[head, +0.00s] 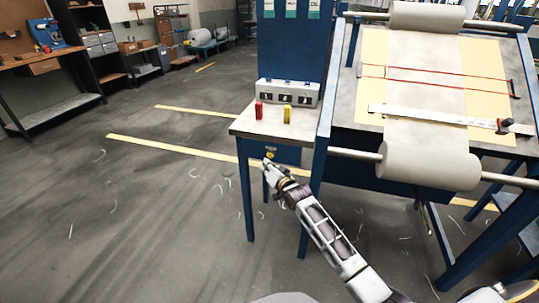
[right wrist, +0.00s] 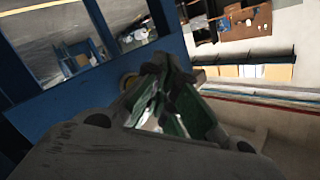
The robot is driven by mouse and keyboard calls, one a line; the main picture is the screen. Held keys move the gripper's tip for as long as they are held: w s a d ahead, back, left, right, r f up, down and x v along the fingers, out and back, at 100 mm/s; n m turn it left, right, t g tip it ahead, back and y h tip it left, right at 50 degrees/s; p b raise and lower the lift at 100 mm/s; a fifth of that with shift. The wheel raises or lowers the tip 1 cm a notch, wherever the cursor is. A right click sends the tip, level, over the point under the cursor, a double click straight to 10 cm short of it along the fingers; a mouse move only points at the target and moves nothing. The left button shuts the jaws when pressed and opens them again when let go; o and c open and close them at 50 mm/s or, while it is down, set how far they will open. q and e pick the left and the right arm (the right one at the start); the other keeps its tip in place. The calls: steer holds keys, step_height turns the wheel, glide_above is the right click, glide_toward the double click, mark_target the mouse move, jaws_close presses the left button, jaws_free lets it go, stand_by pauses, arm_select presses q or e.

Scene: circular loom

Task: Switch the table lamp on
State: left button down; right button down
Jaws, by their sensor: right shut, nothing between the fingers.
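A small round yellow button (head: 271,155) sits on the blue front panel of the small side table (head: 240,126). It also shows in the right wrist view (right wrist: 129,81), partly hidden by my fingers. My right gripper (head: 268,165) is shut and empty, just in front of the panel and close below the button in the head view. In the right wrist view its green-padded fingers (right wrist: 166,78) are just right of the button; I cannot tell whether they touch it. I cannot make out a lamp. My left gripper is out of view.
A numbered grey block (head: 290,93), a red piece (head: 259,110) and a yellow piece (head: 287,115) stand on the side table. A slanted table with a fabric roll (head: 430,165) is close on the right. The floor to the left is clear.

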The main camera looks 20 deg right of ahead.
steer(key=s+a+p, duration=0.2)
steer(key=shift+s+p, duration=0.3)
steer(key=shift+s, duration=0.05)
steer(key=shift+d, duration=0.1)
